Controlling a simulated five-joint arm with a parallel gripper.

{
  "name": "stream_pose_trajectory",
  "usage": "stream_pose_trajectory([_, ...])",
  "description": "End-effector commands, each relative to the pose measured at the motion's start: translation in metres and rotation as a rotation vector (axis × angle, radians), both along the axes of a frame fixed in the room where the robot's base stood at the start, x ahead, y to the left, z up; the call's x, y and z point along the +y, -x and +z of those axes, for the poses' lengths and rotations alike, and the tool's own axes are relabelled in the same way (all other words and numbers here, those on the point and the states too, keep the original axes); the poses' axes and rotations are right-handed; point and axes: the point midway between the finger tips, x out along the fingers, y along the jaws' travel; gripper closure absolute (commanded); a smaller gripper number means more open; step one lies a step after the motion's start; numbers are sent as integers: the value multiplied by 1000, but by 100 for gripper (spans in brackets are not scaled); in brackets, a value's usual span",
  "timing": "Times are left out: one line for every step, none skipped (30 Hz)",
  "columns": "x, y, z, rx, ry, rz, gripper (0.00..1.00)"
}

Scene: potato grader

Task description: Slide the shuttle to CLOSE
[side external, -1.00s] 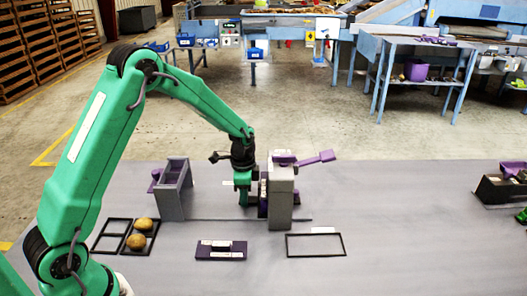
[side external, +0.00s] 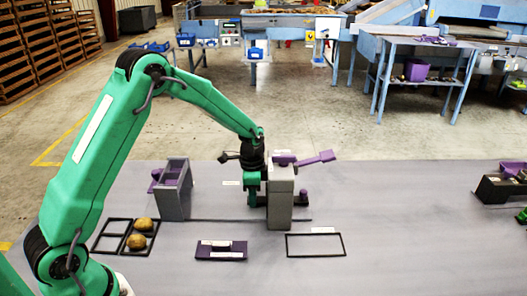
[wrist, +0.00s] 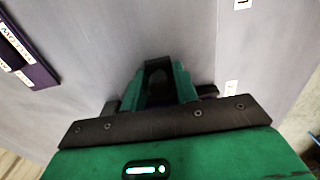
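My gripper (side external: 254,202) points down behind the left side of a grey upright post (side external: 280,198), which partly hides it. A purple piece (side external: 303,196), probably part of the shuttle, sticks out behind the post's right side; the rest is hidden by the post. A thin dark track line (side external: 230,220) runs along the table on both sides of the post. In the wrist view my green fingers (wrist: 163,80) point at the table with something dark between them. I cannot tell whether they are shut or touch the shuttle. No CLOSE lettering is readable.
A grey box stand (side external: 174,190) with a purple knob stands left. In front lie a tray (side external: 111,236) with two potatoes, a labelled purple block (side external: 221,250) and an empty black frame (side external: 316,246). A purple lever (side external: 313,158) tops the post. The table's right middle is clear.

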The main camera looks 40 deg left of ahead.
Motion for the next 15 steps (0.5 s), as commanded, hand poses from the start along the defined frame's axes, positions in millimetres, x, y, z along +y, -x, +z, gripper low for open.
stream_pose_trajectory([0,-1,1,-3,0,0,64])
stream_pose_trajectory([0,-1,1,-2,-1,0,64])
stream_pose_trajectory([0,-1,1,-1,0,0,64])
stream_pose_trajectory([0,0,1,-1,0,0,64])
stream_pose_trajectory([0,0,1,-1,0,0,64])
stream_pose_trajectory([0,0,0,-1,0,0,64])
stream_pose_trajectory([0,0,0,-1,0,0,64])
stream_pose_trajectory([0,0,0,-1,0,0,64])
stream_pose_trajectory([0,0,0,-1,-1,0,64])
stream_pose_trajectory([0,0,1,0,0,0,64])
stream_pose_trajectory([0,0,1,0,0,0,64])
stream_pose_trajectory([0,0,2,0,0,0,64])
stream_pose_trajectory([0,0,2,-1,-1,0,64])
stream_pose_trajectory([0,0,4,-1,0,0,64])
stream_pose_trajectory([0,0,5,-1,0,0,64])
